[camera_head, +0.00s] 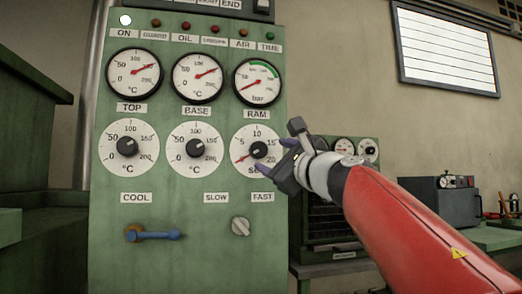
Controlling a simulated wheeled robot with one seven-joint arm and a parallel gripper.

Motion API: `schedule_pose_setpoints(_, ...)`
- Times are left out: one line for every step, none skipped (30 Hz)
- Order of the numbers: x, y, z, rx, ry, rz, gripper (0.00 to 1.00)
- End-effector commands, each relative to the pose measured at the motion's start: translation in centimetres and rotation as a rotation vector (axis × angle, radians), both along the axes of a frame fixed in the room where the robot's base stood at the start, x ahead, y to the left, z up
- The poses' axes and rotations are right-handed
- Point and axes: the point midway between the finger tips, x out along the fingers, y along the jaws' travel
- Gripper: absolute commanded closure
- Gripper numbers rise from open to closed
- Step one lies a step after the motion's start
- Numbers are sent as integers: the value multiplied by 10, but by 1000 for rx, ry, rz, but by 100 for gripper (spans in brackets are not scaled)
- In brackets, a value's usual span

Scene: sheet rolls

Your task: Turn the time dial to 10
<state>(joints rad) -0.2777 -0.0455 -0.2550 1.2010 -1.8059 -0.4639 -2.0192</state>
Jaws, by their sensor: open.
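The time dial (243,140) is a white round face marked 5, 10, 15, 20 and "sec" on the green panel, lower right of the two rows. Its black knob (258,149) is in the centre, and a red pointer slants down-left, below the 5 mark. The 10 mark is at the upper part of the face. My gripper (284,153) is open and empty at the dial's right edge, beside the knob. It overlaps the right side of the dial in the picture; whether it touches cannot be told.
Top (110,150) and base (178,150) dials stand to the left in the same row, with gauges above. A blue-handled lever (160,235) and a grey slow/fast knob (240,226) are below. Another machine (335,222) stands behind my arm.

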Motion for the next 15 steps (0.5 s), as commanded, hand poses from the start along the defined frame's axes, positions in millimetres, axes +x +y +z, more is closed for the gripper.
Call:
schedule_pose_setpoints(9, 5, 5, 0, 2, 1, 41)
schedule_pose_setpoints(13, 7, 6, 1, 3, 1, 41)
schedule_pose_setpoints(19, 10, 8, 1, 3, 1, 41)
schedule_pose_setpoints(23, 13, 9, 1, 3, 1, 41)
schedule_pose_setpoints(26, 15, 11, 2, 2, 2, 41)
schedule_pose_setpoints(31, 17, 12, 2, 3, 1, 41)
schedule_pose_setpoints(34, 18, 13, 3, 3, 1, 41)
schedule_pose_setpoints(37, 20, 14, 3, 2, 0, 41)
schedule_pose_setpoints(40, 21, 15, 3, 2, 0, 41)
schedule_pose_setpoints(42, 22, 15, 3, 2, 0, 41)
schedule_pose_setpoints(44, 23, 15, 5, 2, 0, 41)
schedule_pose_setpoints(45, 24, 16, 5, 2, -1, 41)
schedule_pose_setpoints(46, 24, 16, 5, 2, -1, 41)
schedule_pose_setpoints(47, 24, 16, 5, 2, -1, 41)
schedule_pose_setpoints(47, 25, 16, 5, 2, -1, 41)
